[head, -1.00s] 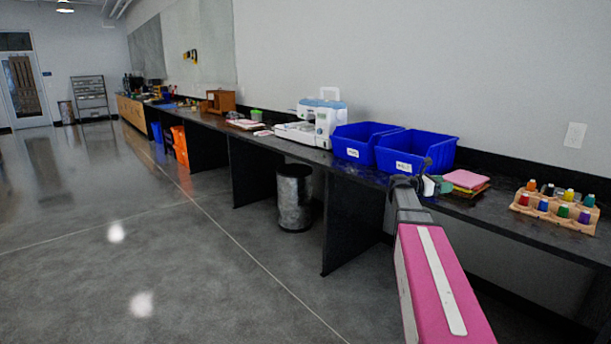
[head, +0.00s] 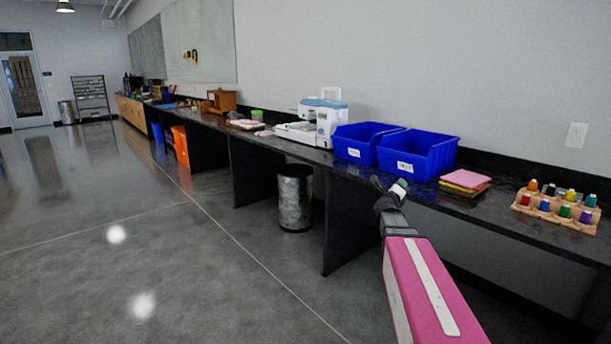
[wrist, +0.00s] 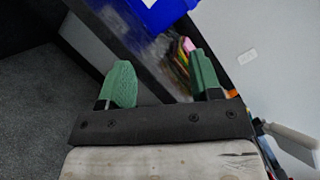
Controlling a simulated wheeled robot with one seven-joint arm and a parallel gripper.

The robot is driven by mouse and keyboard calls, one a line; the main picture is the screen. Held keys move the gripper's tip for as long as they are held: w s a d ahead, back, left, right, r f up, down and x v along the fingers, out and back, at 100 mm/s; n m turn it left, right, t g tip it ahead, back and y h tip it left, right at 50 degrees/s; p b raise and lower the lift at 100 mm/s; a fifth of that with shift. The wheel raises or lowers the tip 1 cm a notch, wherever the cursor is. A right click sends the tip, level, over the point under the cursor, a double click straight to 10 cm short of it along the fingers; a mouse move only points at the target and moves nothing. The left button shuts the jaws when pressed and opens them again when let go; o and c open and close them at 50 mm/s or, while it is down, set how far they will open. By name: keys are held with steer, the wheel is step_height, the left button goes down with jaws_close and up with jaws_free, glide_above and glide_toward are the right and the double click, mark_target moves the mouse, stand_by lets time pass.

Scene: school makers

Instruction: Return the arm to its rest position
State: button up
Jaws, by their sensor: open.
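My arm (head: 428,290), with its pink and white link, reaches up from the bottom right of the head view. My gripper (head: 389,185) is at its far end, in front of the counter's front edge and below the right blue bin. In the wrist view my gripper (wrist: 162,85) shows two green fingertips spread wide apart with nothing between them. The counter edge and part of a blue bin (wrist: 160,12) lie beyond the fingers there.
The dark counter (head: 510,222) runs along the wall. It bears two blue bins (head: 420,153), a stack of coloured cloth (head: 465,181), a wooden rack of spools (head: 556,206) and a white sewing machine (head: 322,120). A metal trash can (head: 295,200) stands below. The floor at left is clear.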

steer(key=s+a+f+n+g+y, duration=0.2)
steer(key=s+a+f+n+y, duration=0.2)
steer(key=a+f+n+y, duration=0.35)
steer(key=s+a+f+n+g+y, duration=0.3)
steer(key=s+a+f+n+y, duration=0.1)
steer(key=a+f+n, duration=0.5)
steer(key=s+f+n+g, duration=0.3)
steer(key=s+n+g, duration=0.1)
steer(key=s, duration=0.3)
steer(key=s+f+n+g+h, duration=0.1)
steer(key=s+f+n+g, duration=0.2)
steer(key=s, duration=0.5)
steer(key=s+a+f+n+g+h, duration=0.1)
steer(key=s+f+n+g, duration=0.3)
steer(key=s+f+n, duration=0.1)
steer(key=shift+s+f+n+g, duration=0.15)
steer(key=shift+s+n+g, duration=0.15)
steer(key=shift+s+n, duration=0.7)
